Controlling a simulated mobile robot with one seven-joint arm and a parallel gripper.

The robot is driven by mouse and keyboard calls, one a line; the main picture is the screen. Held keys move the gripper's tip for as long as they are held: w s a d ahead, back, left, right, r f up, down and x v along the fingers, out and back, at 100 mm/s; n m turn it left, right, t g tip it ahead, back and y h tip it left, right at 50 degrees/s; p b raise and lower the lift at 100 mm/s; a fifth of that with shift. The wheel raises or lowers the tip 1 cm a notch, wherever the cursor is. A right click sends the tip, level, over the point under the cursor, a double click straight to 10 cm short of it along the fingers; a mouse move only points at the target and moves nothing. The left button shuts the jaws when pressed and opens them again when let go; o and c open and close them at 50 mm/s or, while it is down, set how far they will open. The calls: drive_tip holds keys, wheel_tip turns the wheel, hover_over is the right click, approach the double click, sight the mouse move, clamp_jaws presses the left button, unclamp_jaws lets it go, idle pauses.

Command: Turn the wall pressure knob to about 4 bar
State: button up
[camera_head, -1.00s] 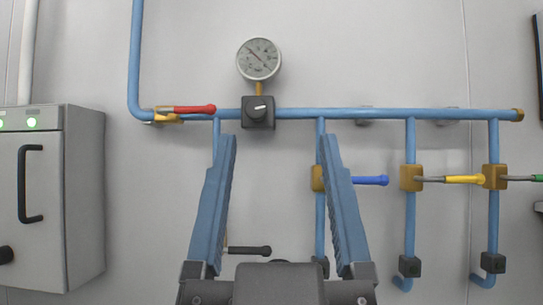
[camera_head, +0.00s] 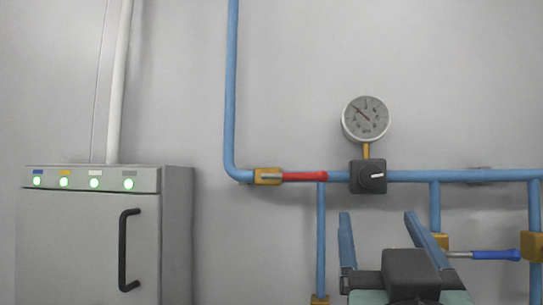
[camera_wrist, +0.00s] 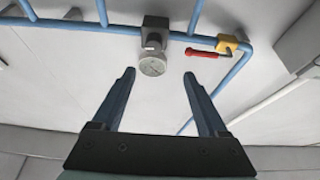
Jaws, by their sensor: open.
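The pressure knob (camera_head: 373,176) is a black dial with a white pointer mark on a dark square block, set on the blue wall pipe. A round white gauge (camera_head: 366,119) stands above it on a short brass stem; its needle is thin and its numbers are too small to read. My gripper (camera_head: 378,219) has two blue fingers spread apart, below the knob in the head view and not touching it. In the wrist view, the knob block (camera_wrist: 154,38) and gauge (camera_wrist: 152,66) appear upside down, beyond and between the open fingers (camera_wrist: 158,75).
A red-handled valve (camera_head: 303,176) sits on the pipe left of the knob. A blue-handled valve (camera_head: 495,254) is at lower right. A grey cabinet (camera_head: 91,245) with green lights stands at left. The wall above the pipe is mostly bare.

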sight(371, 179)
drive_tip(key=p+x, duration=0.2)
drive_tip(key=x, duration=0.2)
drive_tip(key=d+p+x, duration=0.1)
drive_tip(key=p+x, duration=0.1)
drive_tip(key=x, duration=0.2)
drive_tip(key=p+x, duration=0.3)
drive_tip(key=x, duration=0.1)
drive_tip(key=shift+s+d, duration=0.15)
drive_tip(key=shift+s, duration=0.1)
drive_tip(key=shift+w+d+r+p, duration=0.2)
drive_tip(key=shift+w+p, duration=0.15)
drive_tip(key=shift+w, duration=0.4)
drive_tip(key=shift+f, duration=0.1)
clamp_jaws()
